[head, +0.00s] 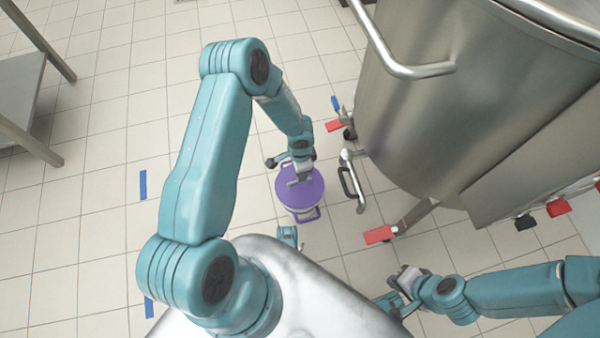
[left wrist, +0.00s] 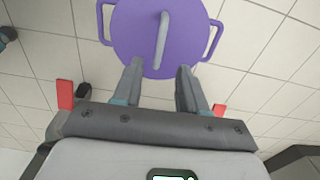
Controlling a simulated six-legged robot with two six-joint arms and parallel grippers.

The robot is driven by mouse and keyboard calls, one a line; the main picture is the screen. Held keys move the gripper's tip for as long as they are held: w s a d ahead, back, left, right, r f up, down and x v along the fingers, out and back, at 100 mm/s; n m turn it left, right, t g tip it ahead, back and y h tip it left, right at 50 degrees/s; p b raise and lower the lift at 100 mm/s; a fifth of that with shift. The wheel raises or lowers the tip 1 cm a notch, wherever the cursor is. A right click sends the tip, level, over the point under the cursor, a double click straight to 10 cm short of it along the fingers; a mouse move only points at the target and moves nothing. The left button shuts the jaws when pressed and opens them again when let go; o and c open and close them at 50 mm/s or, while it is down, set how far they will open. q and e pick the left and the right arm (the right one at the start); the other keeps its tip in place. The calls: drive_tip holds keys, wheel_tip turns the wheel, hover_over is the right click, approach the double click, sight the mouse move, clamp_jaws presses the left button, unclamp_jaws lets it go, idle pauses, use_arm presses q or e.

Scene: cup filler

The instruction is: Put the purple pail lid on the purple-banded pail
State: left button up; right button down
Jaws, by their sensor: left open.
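The purple pail lid (head: 313,186) lies flat over the purple-banded pail (head: 304,214) on the floor, in the middle of the head view. The lid covers most of the pail; whether it is fully seated cannot be told. In the left wrist view the lid (left wrist: 135,40) has a grey bar handle, and purple side handles stick out left and right. My left gripper (left wrist: 157,76) is open, its fingers apart near the lid's near edge and the handle's near end, holding nothing. My right gripper (head: 398,288) is empty at the lower right, far from the pail; its jaw opening is unclear.
A large steel tank (head: 430,110) on legs with red casters stands right of the pail, with a black-gripped lever (head: 350,182) close by. A steel table (head: 20,90) is at the far left. The tiled floor left of the pail is clear, apart from blue tape marks (head: 143,185).

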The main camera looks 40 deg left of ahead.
use_arm(q)
drive_tip(key=s+d+r+n+h, duration=0.2)
drive_tip(key=s+d+r+n, duration=0.2)
drive_tip(key=s+d, duration=0.3)
drive_tip(key=s+d+r+n+h, duration=0.2)
drive_tip(key=s+d+r+n, duration=0.1)
drive_tip(key=s+d+n, duration=0.3)
drive_tip(key=shift+s+d+r+t+p, duration=0.3)
drive_tip(key=shift+s+d+r+p, duration=0.1)
drive_tip(key=shift+s+d, duration=0.4)
drive_tip(key=shift+r, duration=0.1)
wheel_tip(320, 180, up, 28)
drive_tip(key=p, duration=2.8)
drive_tip(key=shift+r, duration=0.15)
drive_tip(key=shift+s, duration=0.1)
